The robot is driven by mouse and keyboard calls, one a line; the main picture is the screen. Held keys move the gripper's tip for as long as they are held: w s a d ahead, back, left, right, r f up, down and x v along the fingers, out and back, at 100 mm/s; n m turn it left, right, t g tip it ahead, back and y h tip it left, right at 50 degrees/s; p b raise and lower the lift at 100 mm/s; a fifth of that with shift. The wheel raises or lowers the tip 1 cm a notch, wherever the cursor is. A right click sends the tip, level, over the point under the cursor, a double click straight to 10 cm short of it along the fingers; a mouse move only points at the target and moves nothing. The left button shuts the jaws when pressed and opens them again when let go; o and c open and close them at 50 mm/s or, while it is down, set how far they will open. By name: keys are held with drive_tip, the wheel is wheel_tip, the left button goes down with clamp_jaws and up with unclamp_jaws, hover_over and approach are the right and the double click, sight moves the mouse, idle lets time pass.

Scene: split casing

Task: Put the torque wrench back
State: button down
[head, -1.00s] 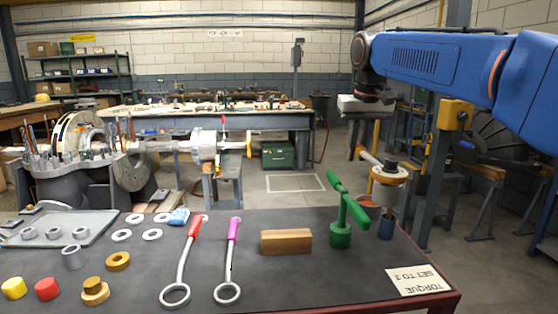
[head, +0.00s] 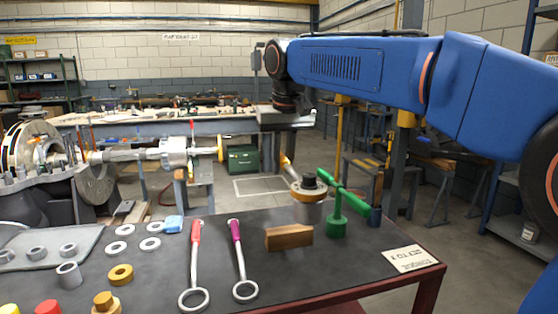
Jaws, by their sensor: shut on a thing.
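My gripper (head: 288,117) hangs below the blue arm's end, over the far side of the dark workbench. Its fingers do not show clearly. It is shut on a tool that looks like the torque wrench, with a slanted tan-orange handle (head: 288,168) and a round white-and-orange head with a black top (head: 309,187). How the jaws meet it is not clear. The tool is in front of the gripper's lower side, above the bench, left of a green T-shaped stand (head: 337,215). Two ring-ended wrenches lie on the bench, one with a red handle (head: 196,232), one magenta (head: 235,230).
A wooden block (head: 289,237) lies just below the tool in the picture. A torque card (head: 410,259) lies near the right edge.

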drive_tip(key=shift+s+d+f+x, duration=0.15)
drive_tip(key=shift+s+x, duration=0.35)
drive_tip(key=shift+x, duration=1.8)
drive_tip(key=shift+s+d+f+x, duration=0.15)
drive_tip(key=shift+s+x, duration=0.4)
drive_tip(key=shift+x, duration=1.75)
drive_tip(key=shift+s+d+f+x, duration=0.15)
drive_tip(key=shift+s+x, duration=0.35)
drive_tip(key=shift+x, duration=1.8)
drive_tip(key=shift+f, duration=0.15)
drive_tip(key=c, duration=1.6)
unclamp_jaws()
drive_tip(key=v, duration=0.2)
drive_tip(key=w+v, duration=0.1)
drive_tip(key=v, duration=0.3)
drive_tip(key=shift+w+a+r, duration=0.15)
drive_tip(key=shift+a+r, duration=0.05)
drive_tip(key=shift+r, duration=0.4)
